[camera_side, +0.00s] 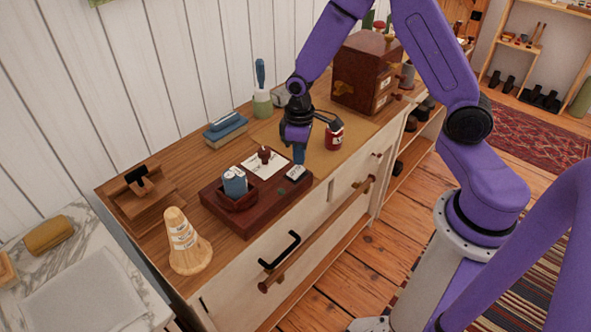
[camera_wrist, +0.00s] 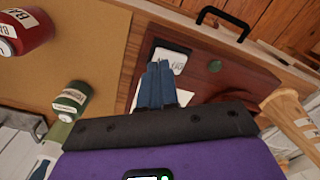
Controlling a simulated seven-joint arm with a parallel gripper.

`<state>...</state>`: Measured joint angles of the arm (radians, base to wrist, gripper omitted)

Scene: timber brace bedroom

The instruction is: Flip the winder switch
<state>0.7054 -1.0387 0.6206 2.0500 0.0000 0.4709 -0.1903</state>
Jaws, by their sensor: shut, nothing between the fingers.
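The dark red-brown wooden base (camera_side: 257,218) sits near the cabinet top's front edge. It carries a round cup (camera_side: 237,200) with a blue labelled cylinder (camera_side: 235,182), a small dark red knob (camera_side: 264,155) and a white sheet. A small dark-framed white plate (camera_side: 296,173), possibly the switch, lies at its right end. The plate also shows in the wrist view (camera_wrist: 171,60), beside a green round spot (camera_wrist: 214,66). My gripper (camera_side: 299,161) points down just above the plate, blue fingers shut and empty. In the wrist view the fingertips (camera_wrist: 158,66) overlap the plate's lower edge; contact is unclear.
A red jar (camera_side: 335,137) stands right of my gripper, and a green jar with a brush (camera_side: 262,103) stands behind. A wooden cone (camera_side: 186,241) is at front left. Blue blocks (camera_side: 225,130) and a wooden chest (camera_side: 365,75) stand farther back.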

